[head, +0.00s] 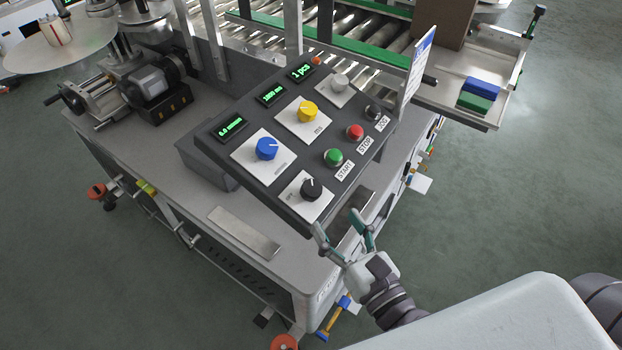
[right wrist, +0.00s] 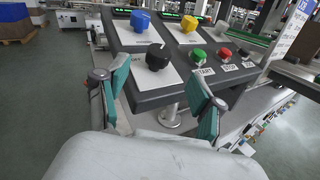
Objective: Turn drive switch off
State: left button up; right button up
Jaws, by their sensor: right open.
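A black rotary switch (head: 311,189) sits on a white plate at the near corner of the sloped dark control panel (head: 262,191). Its plate has small lettering, with "OFF" seeming to show at its left; the pointer's exact setting is too small to tell. In the right wrist view the black switch (right wrist: 157,57) is beyond and between the fingers. My right gripper (head: 343,233) is open and empty, just in front of the panel's near edge, apart from the switch. It also shows in the right wrist view (right wrist: 160,95). My left gripper is not in view.
The panel also carries a blue knob (head: 266,148), a yellow knob (head: 307,112), a green START button (head: 333,157), a red STOP button (head: 355,132) and a black button (head: 374,112). An upright sign (head: 417,68) stands at its right. A metal strip (head: 245,232) lies on the table.

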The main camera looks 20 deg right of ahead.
aim_at(314, 189)
jog(key=w+p, duration=0.1)
jog(key=w, duration=0.2)
jog(key=w+a+p, duration=0.1)
jog(key=w, duration=0.2)
jog(key=w+p, duration=0.1)
jog(key=w, duration=0.2)
jog(key=shift+a, duration=0.3)
jog(key=shift+w, duration=0.45)
jog(key=c, duration=1.2)
jog(key=shift+o, duration=0.2)
